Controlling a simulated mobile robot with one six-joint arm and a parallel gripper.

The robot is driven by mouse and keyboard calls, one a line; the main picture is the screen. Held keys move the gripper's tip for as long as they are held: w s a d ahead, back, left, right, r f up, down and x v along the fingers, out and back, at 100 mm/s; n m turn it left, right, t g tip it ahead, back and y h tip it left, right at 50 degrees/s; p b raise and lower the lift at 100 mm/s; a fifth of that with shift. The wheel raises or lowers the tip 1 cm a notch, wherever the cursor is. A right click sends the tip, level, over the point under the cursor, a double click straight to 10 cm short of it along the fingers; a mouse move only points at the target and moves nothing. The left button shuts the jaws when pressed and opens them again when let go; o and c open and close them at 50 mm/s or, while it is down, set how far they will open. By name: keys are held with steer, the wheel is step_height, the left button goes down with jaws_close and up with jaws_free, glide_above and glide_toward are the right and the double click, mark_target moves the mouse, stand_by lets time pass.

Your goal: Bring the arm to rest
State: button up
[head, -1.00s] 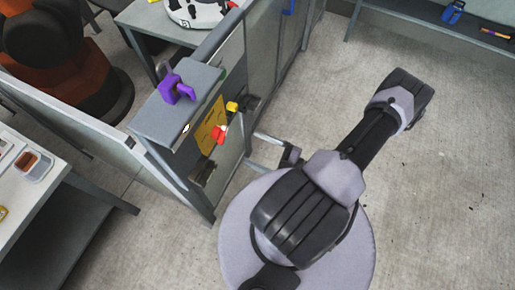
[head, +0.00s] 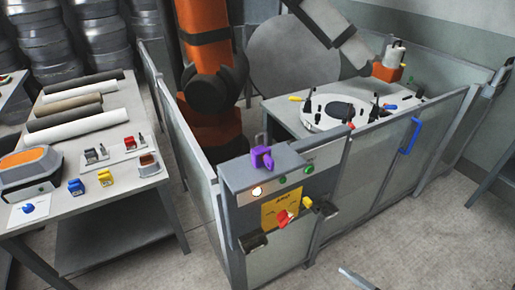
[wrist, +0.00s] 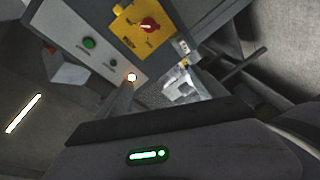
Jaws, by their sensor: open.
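My arm is out of the head view. In the wrist view a large dark grey body with a green lit strip, which I take to be the housing of my gripper (wrist: 165,128), fills the lower part. Its fingertips cannot be made out, and nothing is seen held. Beyond it is the control box (head: 240,203), whose yellow plate (wrist: 133,28), red rotary switch (wrist: 149,25), green button (wrist: 89,43) and lit lamp (wrist: 131,77) also show in the wrist view. I cannot tell the gap between gripper and box.
A purple padlock (head: 263,158) sits on the box top. Grey fence panels (head: 365,195) with a blue handle (head: 410,135) enclose an orange robot (head: 207,60) and a mould table (head: 285,115). A side table (head: 85,212) holds rolls and small parts. Floor at lower right is mostly clear.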

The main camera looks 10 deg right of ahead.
steer(key=a+r+m+g+h+b, duration=0.1)
steer(key=a+r+m+g+h, duration=0.1)
steer(key=a+r+m, duration=0.4)
steer(key=a+r+m+g+h+b, duration=0.1)
steer(key=a+r+m+g+h, duration=0.2)
steer(key=r+m, duration=0.6)
steer(key=a+r+m+g+h+b, duration=0.1)
steer(key=a+r+m+g+h, duration=0.1)
steer(key=a+r+m, duration=0.6)
step_height(320, 180, up, 4)
steer(key=shift+s+a+f+m+g+h, duration=0.1)
steer(key=shift+s+a+m+g+h, duration=0.2)
steer(key=shift+g, duration=0.4)
steer(key=shift+c, duration=0.2)
